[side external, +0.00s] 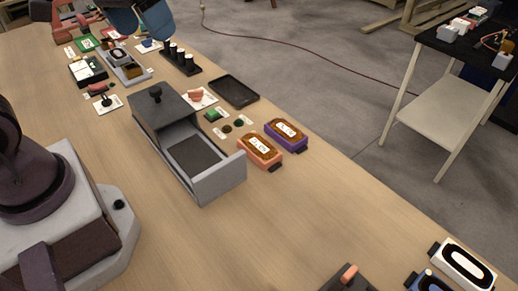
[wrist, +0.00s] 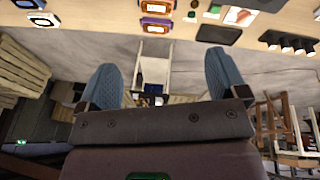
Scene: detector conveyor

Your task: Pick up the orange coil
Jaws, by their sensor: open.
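The orange coil (side external: 260,151) sits on the table, beside the front end of the grey open-topped drawer box. It is an orange housing with a brown winding and a white label. A similar purple coil (side external: 286,134) stands close beside it, nearer the table edge. In the wrist view the orange coil (wrist: 157,6) is at the top edge, partly cut off, with the purple coil (wrist: 154,26) just below it. My gripper (wrist: 161,72) is open and empty, its two blue fingers wide apart. In the side view the blue fingers (side external: 139,24) show at the top, far from the coil.
The grey drawer box (side external: 220,183) with a black knob is left of the coil. A black tray (side external: 234,92), small cards and black cylinders (side external: 178,54) lie farther back. White (side external: 467,267) and blue (side external: 428,283) coils are at the bottom right.

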